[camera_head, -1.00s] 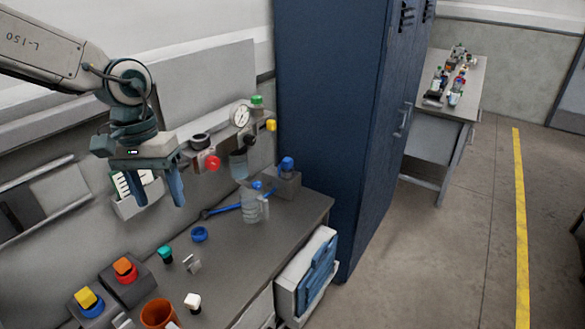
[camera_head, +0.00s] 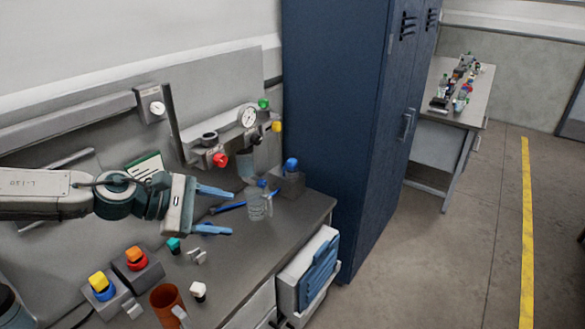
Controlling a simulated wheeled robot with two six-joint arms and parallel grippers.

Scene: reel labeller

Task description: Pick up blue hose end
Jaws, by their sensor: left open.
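I cannot tell for sure which item is the blue hose end. A thin blue rod-like piece (camera_head: 230,207) with a dark end lies on the bench, left of a clear bottle (camera_head: 258,206) with a blue cap. A blue knob-like piece (camera_head: 291,164) sits on a grey block (camera_head: 288,184) behind the bottle. My left gripper (camera_head: 231,214) is open and empty, its blue fingers pointing right over the bench. In the picture the blue rod shows between its fingertips; the gap in depth is unclear. My right gripper is not in view.
The bench (camera_head: 240,262) carries red (camera_head: 137,258) and yellow (camera_head: 98,280) buttons, an orange-brown cup (camera_head: 166,303) and small teal and white pieces. A wall fixture with a gauge (camera_head: 249,117) overhangs the back. A blue locker (camera_head: 345,130) stands right of the bench.

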